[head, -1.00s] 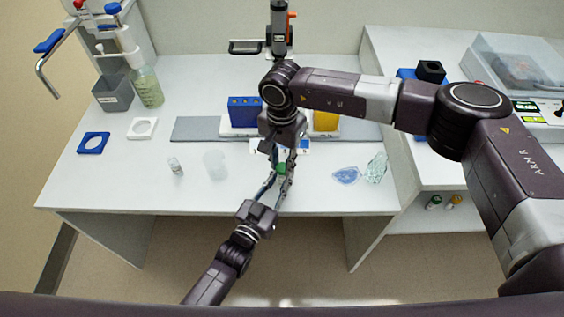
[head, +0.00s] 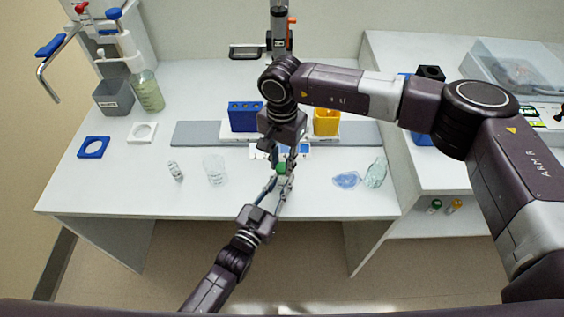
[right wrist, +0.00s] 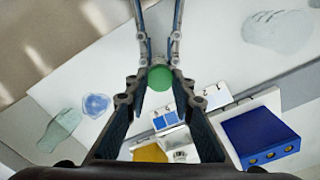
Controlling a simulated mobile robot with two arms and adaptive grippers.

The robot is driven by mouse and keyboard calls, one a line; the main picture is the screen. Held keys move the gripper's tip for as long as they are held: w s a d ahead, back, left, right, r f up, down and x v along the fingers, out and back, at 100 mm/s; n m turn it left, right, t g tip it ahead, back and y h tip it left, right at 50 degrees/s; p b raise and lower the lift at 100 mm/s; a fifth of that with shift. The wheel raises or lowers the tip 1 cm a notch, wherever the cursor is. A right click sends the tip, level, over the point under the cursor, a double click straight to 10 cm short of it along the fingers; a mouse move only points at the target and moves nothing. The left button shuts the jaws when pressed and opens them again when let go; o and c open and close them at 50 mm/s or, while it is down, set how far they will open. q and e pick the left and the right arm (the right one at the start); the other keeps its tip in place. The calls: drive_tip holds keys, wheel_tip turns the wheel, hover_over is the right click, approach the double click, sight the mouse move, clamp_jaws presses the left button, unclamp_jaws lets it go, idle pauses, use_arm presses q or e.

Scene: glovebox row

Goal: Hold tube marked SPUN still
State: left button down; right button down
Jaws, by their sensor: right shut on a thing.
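A tube with a round green cap (head: 281,168) is over the front part of the bench. In the right wrist view the cap (right wrist: 160,78) shows end-on and hides the tube body. I cannot read any mark on it. My right gripper (head: 282,160) reaches down from above and is shut on the capped tube. My left gripper (head: 279,178) comes in from the bottom of the head view, with its fingers on either side of the tube just below the cap. I cannot tell whether they touch it.
A blue rack (head: 243,117) and a yellow rack (head: 326,122) stand behind the grippers. A small clear vial (head: 175,171) and a clear beaker (head: 215,170) are at left. A blue-tinted dish (head: 347,180) and a clear bottle (head: 376,172) are at right.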

sight(282, 167)
drive_tip(key=shift+r, duration=2)
use_arm(q)
drive_tip(key=c, duration=1.7)
unclamp_jaws()
